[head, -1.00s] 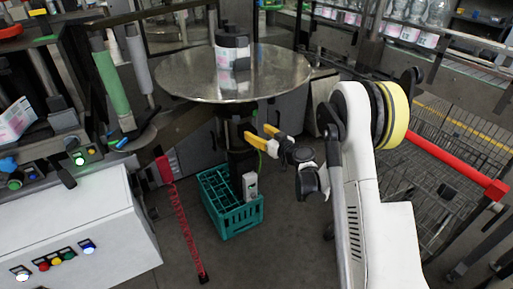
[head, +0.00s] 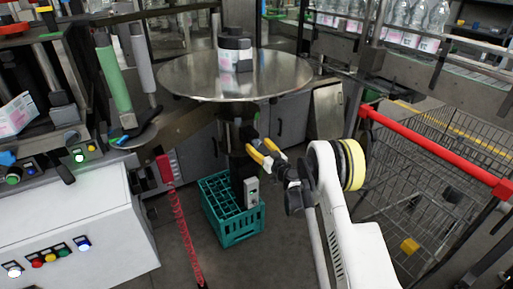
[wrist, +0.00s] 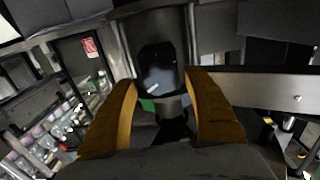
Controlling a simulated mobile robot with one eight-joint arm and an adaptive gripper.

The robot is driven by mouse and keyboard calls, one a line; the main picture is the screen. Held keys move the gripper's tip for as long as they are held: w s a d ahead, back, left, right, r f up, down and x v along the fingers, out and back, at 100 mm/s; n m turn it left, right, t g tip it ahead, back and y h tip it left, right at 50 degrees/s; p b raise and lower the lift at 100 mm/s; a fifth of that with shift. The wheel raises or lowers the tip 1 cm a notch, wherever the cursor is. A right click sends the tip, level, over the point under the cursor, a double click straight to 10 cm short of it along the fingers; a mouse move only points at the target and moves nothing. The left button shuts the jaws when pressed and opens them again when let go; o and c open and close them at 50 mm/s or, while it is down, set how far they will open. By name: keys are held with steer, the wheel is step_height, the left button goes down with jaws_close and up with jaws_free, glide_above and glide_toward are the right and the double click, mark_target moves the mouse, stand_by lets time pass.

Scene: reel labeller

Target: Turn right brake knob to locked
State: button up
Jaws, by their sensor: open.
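In the wrist view a blue-grey knob (wrist: 160,78) with a white pointer mark sits in a dark housing straight ahead. I take it for the right brake knob; I cannot tell its setting by any label. In the head view a small blue part (head: 251,134) shows on the dark column below the round table, just beyond my fingertips. My gripper (head: 260,148) has yellow fingers spread apart and holds nothing. In the wrist view my gripper (wrist: 161,80) has one finger on each side of the knob's line of sight. Contact cannot be told.
A wire cart with a red handle (head: 430,145) stands at the right, and a white control box (head: 70,215) at the left.

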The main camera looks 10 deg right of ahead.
steer(key=shift+w+a, duration=0.25)
steer(key=shift+w, duration=0.35)
steer(key=c, duration=1.2)
steer(key=shift+o, duration=0.2)
